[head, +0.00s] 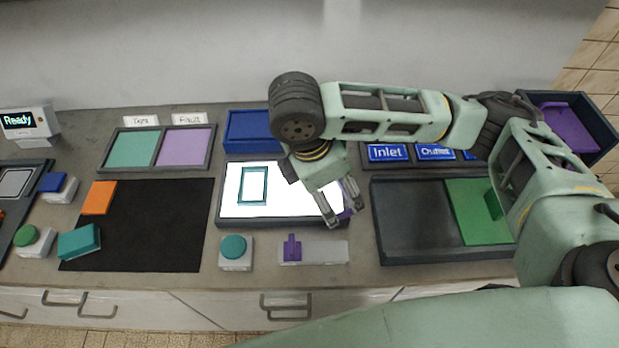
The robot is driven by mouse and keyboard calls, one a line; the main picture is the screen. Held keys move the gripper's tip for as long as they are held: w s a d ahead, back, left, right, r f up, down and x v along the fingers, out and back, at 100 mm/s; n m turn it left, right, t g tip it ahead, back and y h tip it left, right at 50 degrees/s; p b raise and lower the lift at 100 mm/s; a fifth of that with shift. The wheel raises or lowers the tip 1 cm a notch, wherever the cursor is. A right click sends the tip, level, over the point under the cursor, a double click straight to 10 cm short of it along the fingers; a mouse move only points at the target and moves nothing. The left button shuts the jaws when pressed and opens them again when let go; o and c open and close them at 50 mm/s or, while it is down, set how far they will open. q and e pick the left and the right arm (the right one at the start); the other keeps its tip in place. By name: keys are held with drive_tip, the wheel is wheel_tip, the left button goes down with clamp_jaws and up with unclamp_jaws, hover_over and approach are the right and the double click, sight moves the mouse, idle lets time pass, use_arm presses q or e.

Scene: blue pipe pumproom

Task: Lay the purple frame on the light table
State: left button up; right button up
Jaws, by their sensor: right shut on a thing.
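The light table (290,206) is a glowing white panel in a dark rim, at the middle of the bench. A teal frame (240,185) lies on its left part. My right gripper (341,211) reaches down over the light table's right end, shut on a purple piece (347,214) that I take to be the purple frame. Only a small part of it shows between and beside the fingers. I cannot tell whether it touches the panel. My left gripper is not in view.
A blue tray (246,127) stands behind the light table. A teal-topped button (234,247) and a purple-handled slider (292,249) sit in front. A dark tray with a green panel (466,211) is to the right, a black mat (143,229) to the left.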

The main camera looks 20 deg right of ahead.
drive_tip(key=w+f, duration=0.2)
drive_tip(key=w, duration=0.1)
drive_tip(key=w+f, duration=0.2)
drive_tip(key=w, duration=0.1)
drive_tip(key=w+a+f, duration=0.1)
drive_tip(key=w+f, duration=0.1)
drive_tip(key=w, duration=0.2)
drive_tip(key=shift+p, duration=0.3)
drive_tip(key=shift+w+f, duration=0.1)
drive_tip(key=shift+w, duration=0.1)
drive_tip(key=shift+f, duration=0.2)
wheel_tip(320, 180, down, 4)
drive_tip(key=shift+r+p, duration=0.15)
drive_tip(key=shift+p, duration=0.5)
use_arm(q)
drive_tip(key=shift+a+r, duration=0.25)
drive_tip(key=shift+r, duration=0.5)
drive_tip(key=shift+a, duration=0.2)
use_arm(e)
drive_tip(key=o, duration=1.1)
